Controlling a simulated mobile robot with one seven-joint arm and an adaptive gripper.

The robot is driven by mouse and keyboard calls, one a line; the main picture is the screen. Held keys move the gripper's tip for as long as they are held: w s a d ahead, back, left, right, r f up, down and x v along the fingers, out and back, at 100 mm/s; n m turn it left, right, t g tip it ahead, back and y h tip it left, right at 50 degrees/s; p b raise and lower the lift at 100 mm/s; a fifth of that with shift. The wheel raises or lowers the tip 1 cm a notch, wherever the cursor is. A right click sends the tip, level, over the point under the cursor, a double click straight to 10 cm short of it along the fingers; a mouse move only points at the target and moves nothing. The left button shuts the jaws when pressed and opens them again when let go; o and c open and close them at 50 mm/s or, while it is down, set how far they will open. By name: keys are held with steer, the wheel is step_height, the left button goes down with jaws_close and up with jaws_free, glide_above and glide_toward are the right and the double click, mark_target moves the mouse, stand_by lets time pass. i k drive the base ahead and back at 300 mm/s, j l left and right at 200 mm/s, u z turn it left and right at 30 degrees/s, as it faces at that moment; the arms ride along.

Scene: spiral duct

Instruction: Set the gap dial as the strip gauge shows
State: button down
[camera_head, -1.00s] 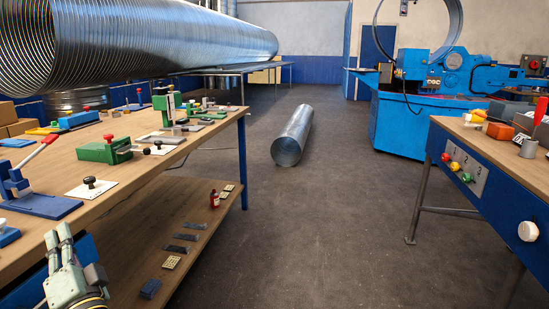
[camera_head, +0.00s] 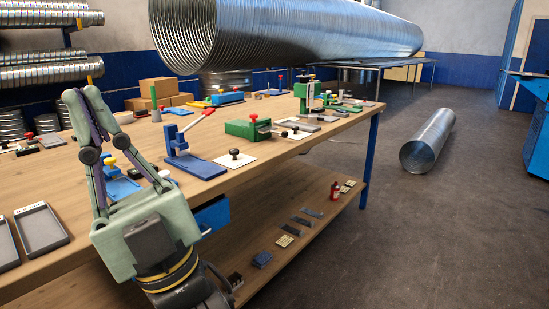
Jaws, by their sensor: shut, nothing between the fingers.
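My gripper (camera_head: 80,96) is raised at the left, in front of the wooden workbench (camera_head: 75,255), with its fingertips close together and nothing between them. I cannot pick out the gap dial or the strip gauge for certain. On the bench stand a blue lever press with a red handle (camera_head: 186,143), a green block device with a red knob (camera_head: 247,130), and white plates with black knobs, one (camera_head: 234,160) near the front edge. A taller green device (camera_head: 307,95) stands farther along. My gripper hides part of the bench behind it.
Dark trays (camera_head: 40,228) lie at the bench's left end. Cardboard boxes (camera_head: 160,97) stand at its back. The lower shelf (camera_head: 318,222) carries small parts and a red bottle (camera_head: 334,190). A large spiral duct (camera_head: 290,35) hangs above; another duct (camera_head: 428,141) lies on the otherwise clear floor.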

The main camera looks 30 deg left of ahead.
mark_target(234, 152)
steer(key=u, duration=1.2)
